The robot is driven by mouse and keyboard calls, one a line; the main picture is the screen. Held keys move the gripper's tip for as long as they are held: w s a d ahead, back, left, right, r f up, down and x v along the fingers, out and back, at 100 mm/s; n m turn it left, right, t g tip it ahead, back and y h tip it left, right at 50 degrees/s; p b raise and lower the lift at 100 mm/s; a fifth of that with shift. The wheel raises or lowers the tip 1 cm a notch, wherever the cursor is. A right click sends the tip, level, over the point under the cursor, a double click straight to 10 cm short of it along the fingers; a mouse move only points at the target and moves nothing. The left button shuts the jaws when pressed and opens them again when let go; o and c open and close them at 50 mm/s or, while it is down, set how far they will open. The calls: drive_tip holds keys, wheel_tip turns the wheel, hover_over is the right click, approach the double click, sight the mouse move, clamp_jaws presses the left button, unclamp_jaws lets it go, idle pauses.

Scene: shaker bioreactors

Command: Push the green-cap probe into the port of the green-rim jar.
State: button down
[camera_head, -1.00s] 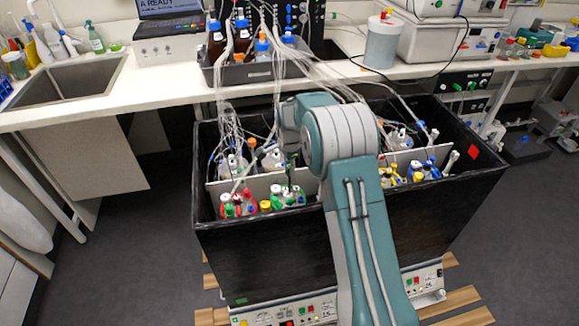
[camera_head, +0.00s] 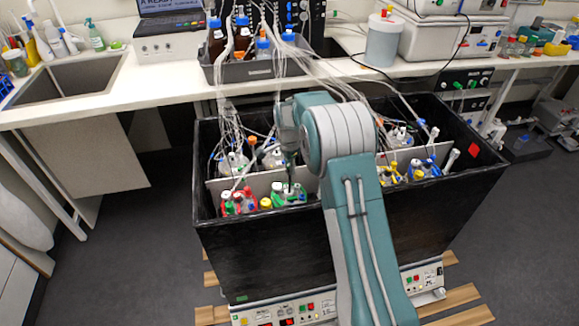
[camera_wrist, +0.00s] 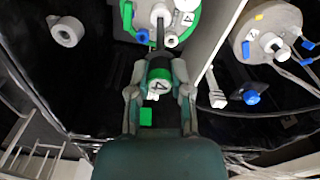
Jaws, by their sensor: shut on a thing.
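My gripper (camera_wrist: 158,88) is shut on the green-cap probe (camera_wrist: 159,74), whose cap is marked 4. The probe's thin dark shaft points towards the green-rim jar (camera_wrist: 193,29) at the top of the wrist view. The shaft's far end meets the jar's white central fitting in that view; I cannot tell whether it is inside the port. In the head view the green-rim jar (camera_head: 289,199) stands in the front of the black box, below my gripper (camera_head: 290,182). The probe is too small there to make out clearly.
A red-rim jar (camera_head: 238,205) stands to the left of the green-rim jar, with a yellow cap (camera_head: 266,204) between them. A pale divider (camera_head: 258,187) runs behind them. Jars with tubing fill the box's back, and yellow and blue ones stand at right.

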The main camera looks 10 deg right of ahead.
sight(290, 192)
drive_tip(key=shift+f, duration=0.75)
idle(1.2)
drive_tip(key=shift+f, duration=2.85)
idle(3.2)
